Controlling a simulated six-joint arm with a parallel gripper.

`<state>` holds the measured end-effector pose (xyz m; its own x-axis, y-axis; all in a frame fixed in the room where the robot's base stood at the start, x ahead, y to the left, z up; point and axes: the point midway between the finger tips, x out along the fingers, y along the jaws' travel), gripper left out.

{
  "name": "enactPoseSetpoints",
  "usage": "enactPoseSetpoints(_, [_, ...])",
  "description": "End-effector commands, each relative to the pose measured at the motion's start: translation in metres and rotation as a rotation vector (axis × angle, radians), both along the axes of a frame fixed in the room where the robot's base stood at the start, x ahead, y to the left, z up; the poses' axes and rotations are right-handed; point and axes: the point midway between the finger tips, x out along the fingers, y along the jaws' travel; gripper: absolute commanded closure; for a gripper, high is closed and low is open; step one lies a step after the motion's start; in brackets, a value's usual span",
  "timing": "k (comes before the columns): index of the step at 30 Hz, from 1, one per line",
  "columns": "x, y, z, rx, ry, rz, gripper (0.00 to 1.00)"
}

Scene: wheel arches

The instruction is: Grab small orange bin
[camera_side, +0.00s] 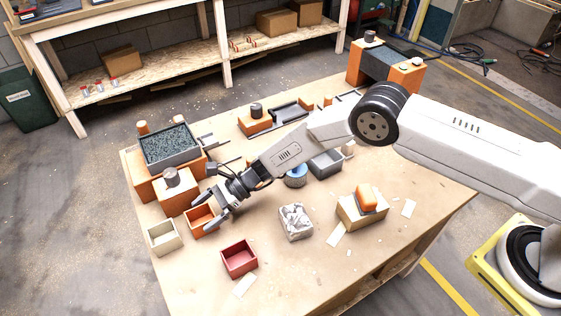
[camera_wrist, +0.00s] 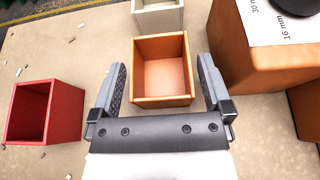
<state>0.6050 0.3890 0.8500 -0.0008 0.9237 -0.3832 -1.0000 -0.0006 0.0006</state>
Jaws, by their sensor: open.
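The small orange bin (camera_wrist: 163,98) is an empty open-topped box, in the middle of the wrist view. It also shows in the side view (camera_side: 201,216), on the left part of the table, partly hidden by my gripper. My gripper (camera_wrist: 163,74) is open, with one finger on either side of the bin in the wrist view. A gap shows between each finger and the bin walls. In the side view my gripper (camera_side: 213,207) is low at the bin. I cannot tell how far down the fingers reach beside the walls.
A red bin (camera_side: 239,259) and a cream bin (camera_side: 162,237) stand near the orange one. A large orange block (camera_side: 174,192) with a dark weight is close behind. A white crumpled block (camera_side: 296,222) lies to the right. The table (camera_side: 200,285) is bare toward the front.

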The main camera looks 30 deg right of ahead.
Motion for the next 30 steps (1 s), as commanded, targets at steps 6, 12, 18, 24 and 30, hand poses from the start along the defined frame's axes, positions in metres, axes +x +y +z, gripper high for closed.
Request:
enactPoseSetpoints(6, [0.0000, 0.0065, -0.0028, 0.000, 0.001, -0.001, 0.00])
enactPoseSetpoints(12, [0.0000, 0.0064, -0.0026, 0.001, 0.001, -0.001, 0.00])
enactPoseSetpoints(18, [0.0001, 0.0064, -0.0023, 0.001, 0.000, -0.001, 0.00])
enactPoseSetpoints(24, [0.0001, 0.0063, -0.0023, 0.001, 0.000, -0.001, 0.51])
enactPoseSetpoints(30, [0.0001, 0.0063, -0.0022, 0.001, 0.000, -0.001, 0.74])
